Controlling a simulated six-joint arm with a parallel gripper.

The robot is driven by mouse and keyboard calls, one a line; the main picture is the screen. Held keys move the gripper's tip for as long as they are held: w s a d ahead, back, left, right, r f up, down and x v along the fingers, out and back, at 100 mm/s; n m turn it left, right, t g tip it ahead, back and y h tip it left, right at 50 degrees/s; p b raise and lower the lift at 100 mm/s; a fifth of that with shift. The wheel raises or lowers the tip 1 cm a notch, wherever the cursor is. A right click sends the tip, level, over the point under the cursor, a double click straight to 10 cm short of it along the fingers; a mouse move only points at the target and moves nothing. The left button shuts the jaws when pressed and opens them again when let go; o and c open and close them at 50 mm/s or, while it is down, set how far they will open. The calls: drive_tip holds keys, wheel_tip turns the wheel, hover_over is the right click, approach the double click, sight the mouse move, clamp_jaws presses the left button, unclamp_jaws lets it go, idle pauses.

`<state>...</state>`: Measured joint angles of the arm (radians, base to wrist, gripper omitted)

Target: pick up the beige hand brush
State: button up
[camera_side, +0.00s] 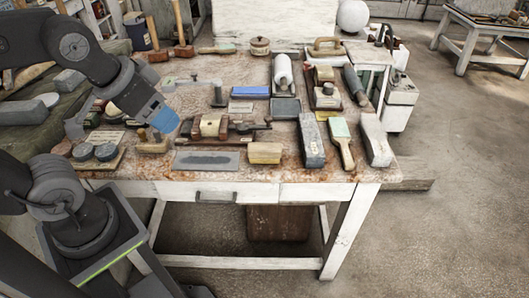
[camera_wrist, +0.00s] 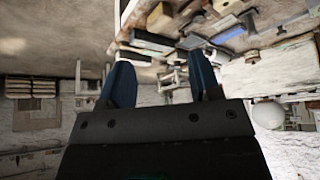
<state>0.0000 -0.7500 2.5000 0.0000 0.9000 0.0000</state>
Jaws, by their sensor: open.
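A small beige block-shaped piece (camera_side: 265,153) lies near the front edge of the workbench, right of a flat grey slab; it looks most like the beige hand brush, but its bristles cannot be made out. A pale green paddle-like tool (camera_side: 340,129) with a tan handle lies farther right. My gripper (camera_side: 165,121) is over the left part of the bench, left of and above the beige piece, apart from it. In the wrist view its two blue fingers (camera_wrist: 162,80) stand wide apart with nothing between them.
The bench (camera_side: 155,180) is crowded. A wooden plane-like tool (camera_side: 210,127) stands between my gripper and the beige piece. A grey flat slab (camera_side: 207,160) lies left of the piece, and a tall grey block (camera_side: 312,141) stands to its right. The air above looks clear.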

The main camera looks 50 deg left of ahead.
drive_tip(key=shift+o, duration=1.3)
drive_tip(key=shift+w, duration=0.1)
drive_tip(key=m+g, duration=0.6)
drive_tip(key=m, duration=0.3)
hover_over(266, 146)
wheel_tip(266, 146, down, 11)
drive_tip(key=f, duration=0.7)
drive_tip(key=shift+s+d+f, duration=0.25)
drive_tip(key=shift+s+f, duration=0.1)
drive_tip(key=shift+f, duration=0.05)
drive_tip(key=shift+w+a+f, duration=0.15)
drive_tip(key=shift+f, duration=1.2)
drive_tip(key=shift+w+a+f, duration=0.1)
drive_tip(key=shift+f, duration=1.2)
